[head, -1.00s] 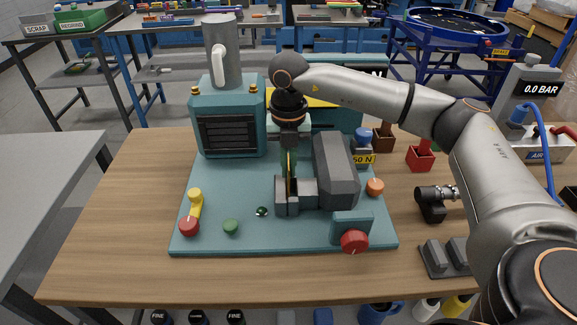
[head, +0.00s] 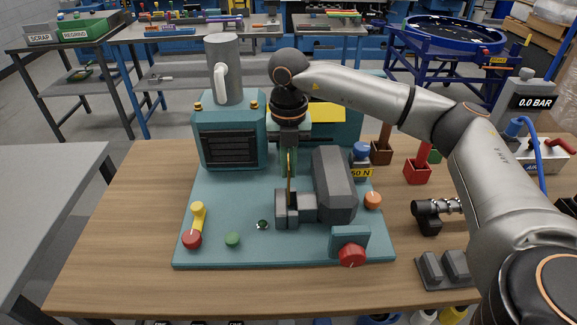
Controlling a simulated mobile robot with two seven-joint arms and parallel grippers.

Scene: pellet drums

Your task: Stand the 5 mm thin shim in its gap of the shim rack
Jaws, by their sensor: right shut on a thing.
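My right gripper (head: 289,156) reaches down from above over the middle of the teal machine base (head: 215,252). It is shut on a thin, brass-coloured upright strip, seemingly the shim (head: 290,187). The strip's lower end is in line with the grey clamp-like block (head: 281,209); whether it sits between the jaws or just above or behind them I cannot tell. A dark holder (head: 447,270) with two upright grey blocks and a gap stands at the lower right; it may be the shim rack. My left gripper is out of view.
A large grey block (head: 334,178) stands close right of the gripper. A yellow-and-red lever (head: 195,226), green button (head: 232,240) and red knob (head: 351,256) are on the base. A black cylinder fixture (head: 428,220) is at right. The wooden table (head: 110,235) is clear at left.

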